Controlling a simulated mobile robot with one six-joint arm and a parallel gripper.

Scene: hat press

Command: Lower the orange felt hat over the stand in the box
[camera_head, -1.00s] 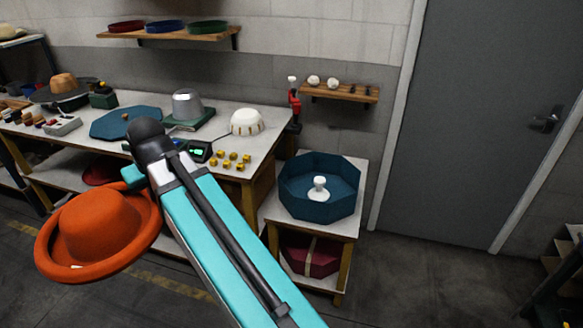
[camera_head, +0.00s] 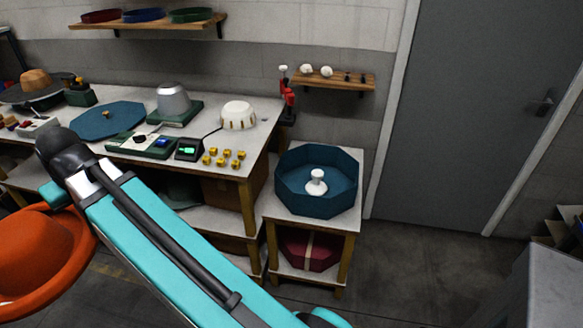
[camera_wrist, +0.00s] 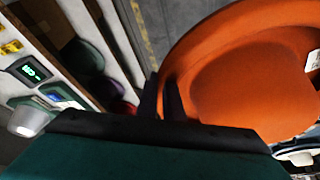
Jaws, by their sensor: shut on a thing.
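The orange felt hat (camera_head: 40,258) is at the lower left in the head view, partly cut off by the frame edge. In the wrist view the hat (camera_wrist: 265,75) fills the right side, crown and brim showing. My gripper (camera_wrist: 170,98) is shut on the hat's brim, holding it in the air in front of the workbench. In the head view my arm hides the fingers. The open blue octagonal box (camera_head: 317,205) stands on a small side table at the right. The white stand (camera_head: 316,181) rises upright inside it. The hat is well left of the box.
The workbench (camera_head: 228,163) carries a grey metal dome (camera_head: 173,101), a white dome (camera_head: 238,114), a blue octagonal lid (camera_head: 100,122) and small yellow blocks. A wall shelf (camera_head: 335,81) hangs above the box. A dark red box (camera_head: 308,250) sits below it.

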